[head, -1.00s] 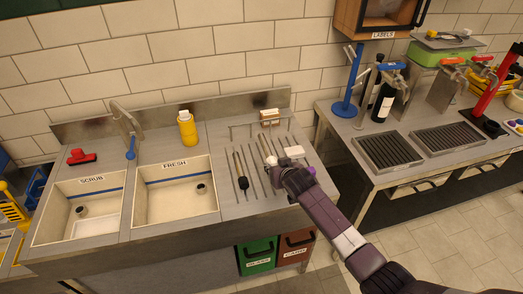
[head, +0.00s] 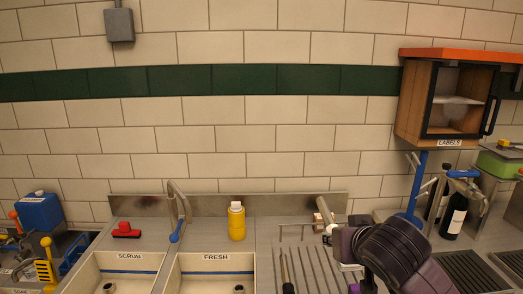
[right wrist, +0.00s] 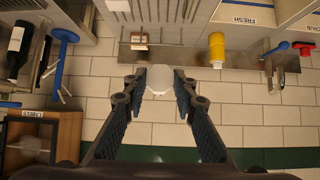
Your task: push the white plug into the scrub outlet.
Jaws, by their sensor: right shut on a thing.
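The white plug (right wrist: 160,80) is between the fingers of my right gripper (right wrist: 158,84) in the right wrist view, and the gripper is shut on it. In the head view my right gripper (head: 331,236) is in front of the right end of the drainboard, left of my dark wrist; the plug is hard to make out there. The scrub basin (head: 125,262) is at the lower left. Its outlet (head: 108,288) shows as a dark ring, partly cut off by the bottom edge and empty as far as I can see. My left gripper is not in view.
The fresh basin (head: 215,264) lies between the scrub basin and the drainboard. A tap (head: 181,210) rises between the basins. A yellow bottle (head: 236,222) and a red brush (head: 126,230) stand on the back ledge. A labels cabinet (head: 440,105) hangs at the right.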

